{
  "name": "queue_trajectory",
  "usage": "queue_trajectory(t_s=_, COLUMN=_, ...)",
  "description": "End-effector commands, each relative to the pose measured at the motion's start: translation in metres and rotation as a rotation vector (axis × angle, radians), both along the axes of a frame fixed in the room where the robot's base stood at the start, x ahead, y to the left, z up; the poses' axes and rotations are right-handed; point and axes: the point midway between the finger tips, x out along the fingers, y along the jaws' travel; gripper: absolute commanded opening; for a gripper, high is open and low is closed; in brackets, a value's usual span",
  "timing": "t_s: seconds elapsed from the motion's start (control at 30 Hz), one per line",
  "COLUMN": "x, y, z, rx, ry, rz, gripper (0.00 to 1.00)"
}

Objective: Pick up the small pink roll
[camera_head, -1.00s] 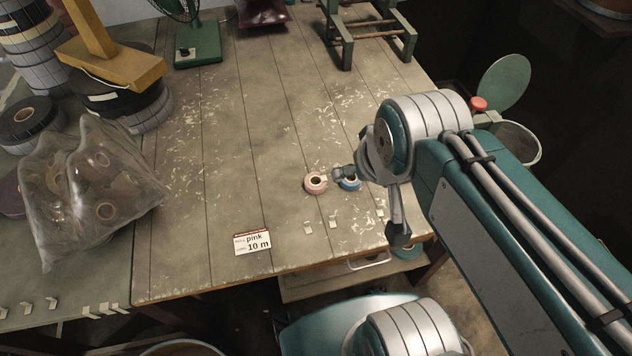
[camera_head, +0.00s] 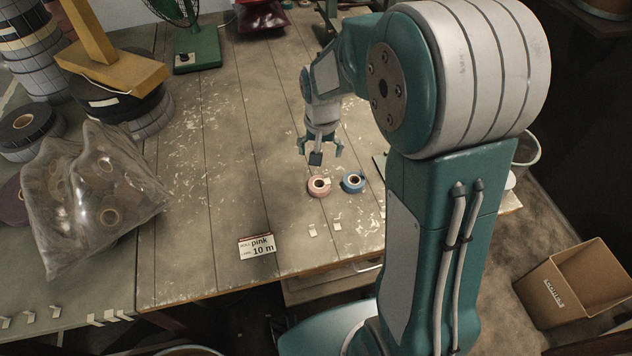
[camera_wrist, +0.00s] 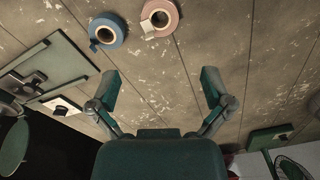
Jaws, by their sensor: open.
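The small pink roll (camera_head: 319,186) lies flat on the wooden table, left of a small blue roll (camera_head: 353,181). In the wrist view the pink roll (camera_wrist: 160,18) is at the top edge, with the blue roll (camera_wrist: 107,33) to its left. My gripper (camera_head: 321,152) is above the table, a little behind the pink roll in the head view. It is open and empty, and its fingers (camera_wrist: 160,91) are apart from both rolls in the wrist view. A card (camera_head: 257,246) reading "pink 10 m" is near the table's front edge.
A clear bag of rolls (camera_head: 90,195) and dark stacked rolls fill the left side. A green fan (camera_head: 196,45) stands at the back. A cardboard box (camera_head: 575,285) is on the floor at right. The table left of the pink roll is clear.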

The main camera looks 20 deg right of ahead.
Motion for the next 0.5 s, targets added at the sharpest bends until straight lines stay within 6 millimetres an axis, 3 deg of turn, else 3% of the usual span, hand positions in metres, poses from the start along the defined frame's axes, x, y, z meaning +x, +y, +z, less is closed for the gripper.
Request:
queue_trajectory(t_s=0.07, x=0.006, y=0.000, z=-0.017, rx=0.001, ry=0.027, rz=-0.016, gripper=1.00)
queue_trajectory(t_s=0.27, x=0.011, y=0.000, z=-0.035, rx=0.000, ry=0.045, rz=-0.033, gripper=1.00)
queue_trajectory(t_s=0.5, x=0.010, y=0.000, z=-0.073, rx=0.001, ry=0.046, rz=-0.032, gripper=1.00)
